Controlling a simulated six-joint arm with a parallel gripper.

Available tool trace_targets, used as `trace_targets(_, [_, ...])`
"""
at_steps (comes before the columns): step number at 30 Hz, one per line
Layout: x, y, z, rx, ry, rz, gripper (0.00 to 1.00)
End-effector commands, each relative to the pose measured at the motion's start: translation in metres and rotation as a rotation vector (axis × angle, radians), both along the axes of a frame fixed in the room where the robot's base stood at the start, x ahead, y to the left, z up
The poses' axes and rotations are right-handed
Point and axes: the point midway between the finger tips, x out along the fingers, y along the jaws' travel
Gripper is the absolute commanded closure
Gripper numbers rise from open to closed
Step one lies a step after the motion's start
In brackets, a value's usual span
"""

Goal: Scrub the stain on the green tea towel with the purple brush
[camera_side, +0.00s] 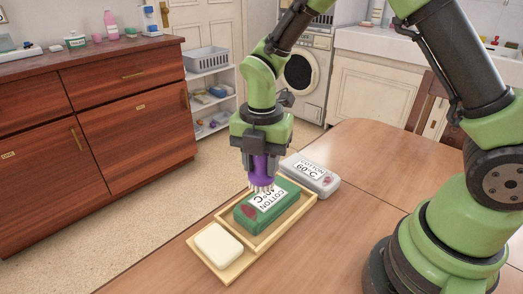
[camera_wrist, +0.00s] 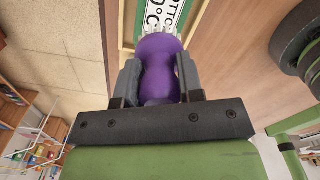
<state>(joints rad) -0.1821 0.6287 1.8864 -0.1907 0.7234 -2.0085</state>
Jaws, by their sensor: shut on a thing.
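My gripper (camera_side: 261,150) is shut on the purple brush (camera_side: 262,170), which points bristles down. The brush also fills the middle of the wrist view (camera_wrist: 160,68), between the two fingers. The green tea towel (camera_side: 281,208) is a folded block with a white "COTTON" label, lying in a wooden tray (camera_side: 254,245). A dark red stain (camera_side: 249,211) shows on the towel's near left part. The brush's bristles are over the towel's far left part, by the label; I cannot tell whether they touch it.
A grey folded towel (camera_side: 311,176) with a label and a reddish mark lies just behind the tray. A cream soap bar (camera_side: 219,245) sits in the tray's near left section. The wooden table (camera_side: 360,190) is clear to the right.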

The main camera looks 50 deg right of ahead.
Motion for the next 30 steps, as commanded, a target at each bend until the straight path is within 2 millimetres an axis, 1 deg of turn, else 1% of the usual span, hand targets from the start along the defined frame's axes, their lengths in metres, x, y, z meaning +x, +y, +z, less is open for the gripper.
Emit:
trace_targets(1, [0.000, 0.000, -0.005, 0.000, 0.003, 0.000, 0.89])
trace_targets(12, [-0.001, 0.000, -0.039, 0.000, 0.003, 0.000, 0.89])
trace_targets(14, [-0.001, 0.000, -0.051, -0.001, 0.006, 0.000, 0.89])
trace_targets(15, [0.000, 0.005, -0.047, 0.000, -0.001, 0.002, 0.93])
trace_targets(19, [0.000, 0.017, -0.050, 0.000, 0.001, 0.003, 0.93])
trace_targets(27, [0.000, 0.041, -0.050, 0.000, -0.001, 0.003, 0.93])
trace_targets(30, [0.000, 0.047, -0.050, 0.000, 0.000, 0.001, 0.93])
